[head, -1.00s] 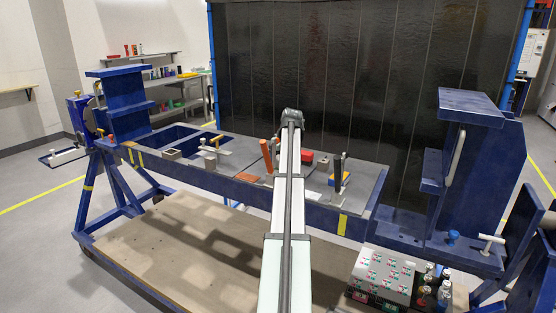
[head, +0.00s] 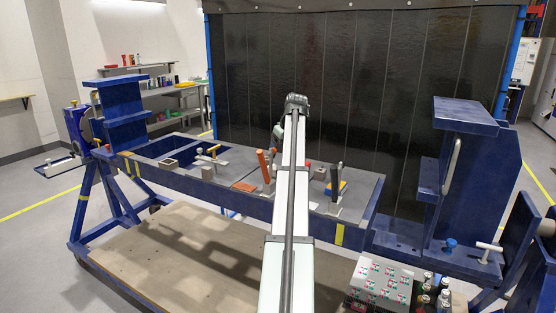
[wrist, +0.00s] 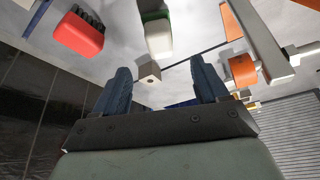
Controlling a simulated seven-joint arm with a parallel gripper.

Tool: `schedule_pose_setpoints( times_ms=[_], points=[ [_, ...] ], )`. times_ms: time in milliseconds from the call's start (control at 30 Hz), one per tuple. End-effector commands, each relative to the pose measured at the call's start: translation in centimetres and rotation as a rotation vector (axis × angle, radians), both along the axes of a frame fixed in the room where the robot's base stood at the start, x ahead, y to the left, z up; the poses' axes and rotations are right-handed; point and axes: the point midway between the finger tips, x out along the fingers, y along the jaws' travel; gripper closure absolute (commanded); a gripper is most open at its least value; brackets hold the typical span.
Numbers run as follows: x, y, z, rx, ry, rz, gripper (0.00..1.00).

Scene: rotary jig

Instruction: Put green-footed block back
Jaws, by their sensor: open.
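A pale block with a green part (wrist: 158,36) is at the top middle of the wrist view, just beyond my fingers and apart from them. The green part is at its upper end in the picture. My gripper (wrist: 163,80) is open, with two dark blue fingers spread and nothing held between them. A small beige cube with a hole (wrist: 149,72) shows in the gap between the fingertips, farther off. In the head view my arm hides the gripper, and I cannot make out the green-footed block there.
A red block with black bristles (wrist: 79,34) lies left of the pale block. An orange cylinder (wrist: 242,70) and a metal bar are to the right. In the head view, an orange handle (head: 264,165) and a dark handle (head: 335,182) stand either side of my arm.

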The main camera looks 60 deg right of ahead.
Motion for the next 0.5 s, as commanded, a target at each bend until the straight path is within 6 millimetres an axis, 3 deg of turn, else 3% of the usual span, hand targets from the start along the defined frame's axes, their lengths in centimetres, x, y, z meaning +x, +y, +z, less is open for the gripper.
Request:
schedule_pose_setpoints(
  times_ms=[200, 500],
  points=[
    [-0.7, 0.2, 1.8, 0.000, 0.000, -0.001, 0.27],
    [-0.8, 0.3, 2.1, 0.000, 0.001, 0.000, 0.27]
  ],
)
